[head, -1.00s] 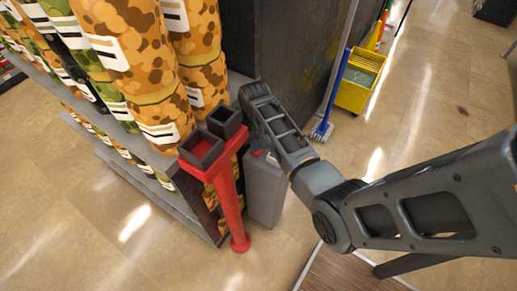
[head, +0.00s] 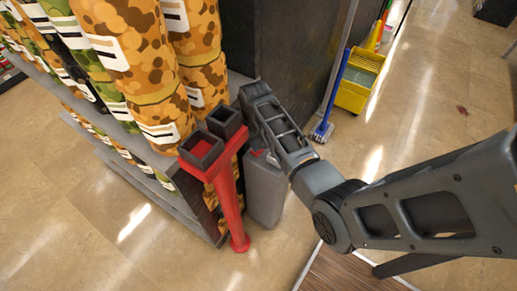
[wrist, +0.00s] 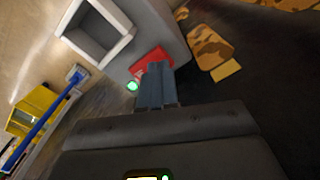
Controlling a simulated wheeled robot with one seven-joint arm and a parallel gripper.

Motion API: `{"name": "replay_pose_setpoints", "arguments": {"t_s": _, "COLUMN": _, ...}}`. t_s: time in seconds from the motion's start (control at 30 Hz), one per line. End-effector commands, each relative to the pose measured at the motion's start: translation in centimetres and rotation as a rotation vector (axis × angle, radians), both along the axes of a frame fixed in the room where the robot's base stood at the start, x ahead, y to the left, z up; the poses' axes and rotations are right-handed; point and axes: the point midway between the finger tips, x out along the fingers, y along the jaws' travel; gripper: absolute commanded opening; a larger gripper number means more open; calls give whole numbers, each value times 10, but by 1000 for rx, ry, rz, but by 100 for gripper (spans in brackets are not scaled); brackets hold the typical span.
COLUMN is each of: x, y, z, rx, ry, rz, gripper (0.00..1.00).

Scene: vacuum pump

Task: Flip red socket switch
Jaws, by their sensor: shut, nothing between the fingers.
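A red switch (wrist: 150,60) sits on a grey housing (wrist: 172,30) in the wrist view. My gripper (wrist: 155,68) is shut and empty, its fingertips right at the switch and covering part of it. I cannot tell whether they press it. A green light (wrist: 132,86) glows just left of the fingers. In the head view, a bit of red (head: 258,153) shows on top of the grey body (head: 266,190), beside my arm. My fingertips are hidden there.
A red stand with dark square cups (head: 203,150) stands left of the grey body. A shelf of camouflage-patterned bags (head: 125,50) is close on the left. A yellow mop bucket (head: 358,90) and blue broom (head: 323,130) stand behind. Floor at lower left is free.

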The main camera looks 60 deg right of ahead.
Motion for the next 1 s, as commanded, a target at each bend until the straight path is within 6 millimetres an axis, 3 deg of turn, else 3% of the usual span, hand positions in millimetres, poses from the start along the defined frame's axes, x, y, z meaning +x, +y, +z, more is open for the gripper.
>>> {"name": "replay_pose_setpoints", "arguments": {"t_s": 1.0, "x": 0, "y": 0, "z": -13, "rx": 0, "ry": -1, "rz": 0, "gripper": 0}}
